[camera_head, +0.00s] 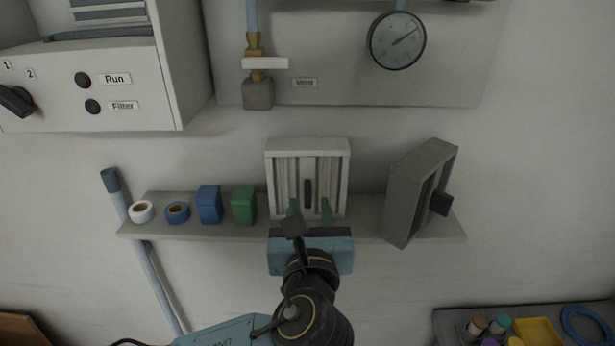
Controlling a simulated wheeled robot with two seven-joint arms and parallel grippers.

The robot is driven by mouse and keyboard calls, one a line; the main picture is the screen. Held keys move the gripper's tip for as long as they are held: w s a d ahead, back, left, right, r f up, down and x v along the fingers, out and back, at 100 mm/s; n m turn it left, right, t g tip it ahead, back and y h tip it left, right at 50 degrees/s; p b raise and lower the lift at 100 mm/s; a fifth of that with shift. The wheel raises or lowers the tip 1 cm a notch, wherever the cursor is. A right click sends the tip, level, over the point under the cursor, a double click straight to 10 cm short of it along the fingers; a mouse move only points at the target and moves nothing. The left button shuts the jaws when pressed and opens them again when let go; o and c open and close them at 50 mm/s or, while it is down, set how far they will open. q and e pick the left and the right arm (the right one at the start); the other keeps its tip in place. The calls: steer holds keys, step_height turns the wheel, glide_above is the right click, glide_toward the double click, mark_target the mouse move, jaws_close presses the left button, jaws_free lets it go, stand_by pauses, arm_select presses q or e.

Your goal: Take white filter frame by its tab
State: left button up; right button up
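The white filter frame (308,147) stands upright on a wall shelf, in the middle of the camera_head view. Its dark vertical tab (308,191) is at the centre of its pleated face. My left gripper (309,208) is directly in front of the lower part of the frame. Its two green fingertips are apart, one on each side below the tab, with nothing visible between them. I cannot tell whether the fingers touch the frame. My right gripper is not in view.
A grey filter frame (406,195) with a dark tab leans tilted at the shelf's (360,229) right end. A green box (243,205), a blue box (209,205) and two tape rolls (141,211) stand left. Above are a valve (263,63) and a gauge (397,41).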

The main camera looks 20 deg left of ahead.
mark_target(308, 201)
arm_select(q)
steer(key=shift+x, duration=1.6)
steer(key=shift+f, duration=0.1)
steer(key=shift+c, duration=0.5)
jaws_close()
